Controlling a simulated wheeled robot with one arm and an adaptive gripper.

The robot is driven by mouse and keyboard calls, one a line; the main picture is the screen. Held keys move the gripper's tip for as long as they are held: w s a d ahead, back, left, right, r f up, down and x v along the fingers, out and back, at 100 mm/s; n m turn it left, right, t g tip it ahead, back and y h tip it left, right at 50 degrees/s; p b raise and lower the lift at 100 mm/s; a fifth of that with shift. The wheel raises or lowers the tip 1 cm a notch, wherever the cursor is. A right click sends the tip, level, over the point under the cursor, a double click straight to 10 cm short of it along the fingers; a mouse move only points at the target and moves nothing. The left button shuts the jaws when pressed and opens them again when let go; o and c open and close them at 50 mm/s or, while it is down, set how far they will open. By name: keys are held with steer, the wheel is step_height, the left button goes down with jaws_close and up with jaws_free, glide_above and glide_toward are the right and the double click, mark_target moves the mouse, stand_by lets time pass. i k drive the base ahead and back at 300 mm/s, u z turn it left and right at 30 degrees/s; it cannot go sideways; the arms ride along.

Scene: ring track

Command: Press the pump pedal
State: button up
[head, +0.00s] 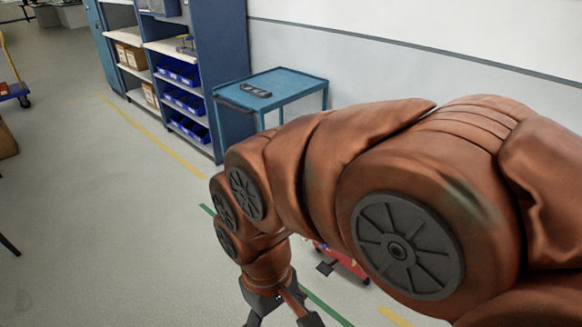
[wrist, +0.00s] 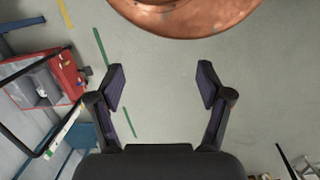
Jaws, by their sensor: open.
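A red unit (head: 345,262) on the floor shows partly below my arm in the head view, the rest hidden by the arm. A small dark pad (head: 325,268), which looks like the pump pedal, sticks out at its left side. In the wrist view the red unit (wrist: 68,72), with a clear-sided box and a black tube frame, is at the left. A small dark patch by its right side may be the pedal; it is too small to tell. My gripper (wrist: 160,88) is open and empty above bare floor, right of the unit. Its fingers also show at the bottom of the head view (head: 281,317).
A blue table (head: 290,90) with a dark handset stands by the wall. Blue shelving (head: 225,60) with blue bins and boxes stands left of it. Yellow (head: 150,130) and green floor lines cross the grey floor. The floor at left is largely free.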

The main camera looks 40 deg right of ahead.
mark_target(326, 269)
steer(key=z, duration=1.6)
steer(key=k, duration=0.15)
steer(key=z, duration=0.4)
